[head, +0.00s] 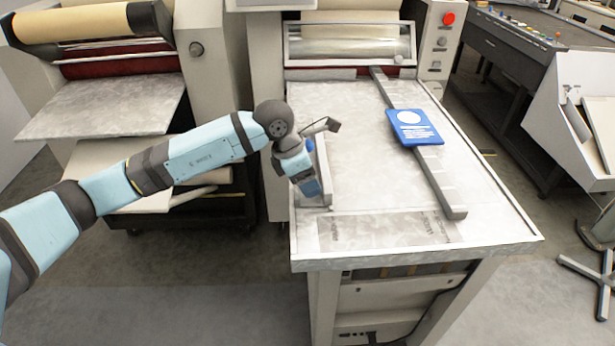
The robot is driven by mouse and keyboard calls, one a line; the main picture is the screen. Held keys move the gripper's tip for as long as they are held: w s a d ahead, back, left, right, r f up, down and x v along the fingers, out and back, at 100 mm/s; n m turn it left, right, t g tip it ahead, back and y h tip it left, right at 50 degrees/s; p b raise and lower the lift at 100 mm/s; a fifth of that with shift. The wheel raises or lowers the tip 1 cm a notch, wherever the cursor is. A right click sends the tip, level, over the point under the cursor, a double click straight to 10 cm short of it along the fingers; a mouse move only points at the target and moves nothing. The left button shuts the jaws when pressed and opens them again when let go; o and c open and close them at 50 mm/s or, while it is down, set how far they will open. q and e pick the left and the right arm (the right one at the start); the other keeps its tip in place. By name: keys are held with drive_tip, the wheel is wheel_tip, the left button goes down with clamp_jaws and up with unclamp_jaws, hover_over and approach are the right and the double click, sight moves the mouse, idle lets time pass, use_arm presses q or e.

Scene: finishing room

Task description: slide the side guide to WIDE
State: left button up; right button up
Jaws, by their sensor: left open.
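A short pale rail (322,172), which looks like the side guide, stands along the left edge of the feed table (370,165). A printed scale strip (385,230) lies across the front of the table, with small dark marks near its left and right parts; I cannot read them. The rail's front end is near the strip's left part. My right gripper is not in view.
A long grey bar (441,185) runs down the table's right side, with a blue sign (413,128) on it. Rollers behind a clear guard (350,42) and a red button (448,18) are at the back. The table middle is clear.

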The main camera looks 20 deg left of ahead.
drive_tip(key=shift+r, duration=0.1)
use_arm(q)
clamp_jaws()
drive_tip(key=w+d+b, duration=0.1)
drive_tip(key=w+d, duration=0.1)
drive_tip(key=d, duration=0.3)
drive_tip(key=w+d+b, duration=0.2)
drive_tip(key=w+d, duration=0.1)
drive_tip(key=d, duration=0.3)
drive_tip(key=w+d+b, duration=0.2)
drive_tip(key=w+d, duration=0.1)
drive_tip(key=d, duration=0.3)
drive_tip(key=shift+w+f, duration=0.1)
drive_tip(key=shift+w, duration=0.05)
drive_tip(key=shift+w+d, duration=0.3)
drive_tip(key=shift+d, duration=0.25)
unclamp_jaws()
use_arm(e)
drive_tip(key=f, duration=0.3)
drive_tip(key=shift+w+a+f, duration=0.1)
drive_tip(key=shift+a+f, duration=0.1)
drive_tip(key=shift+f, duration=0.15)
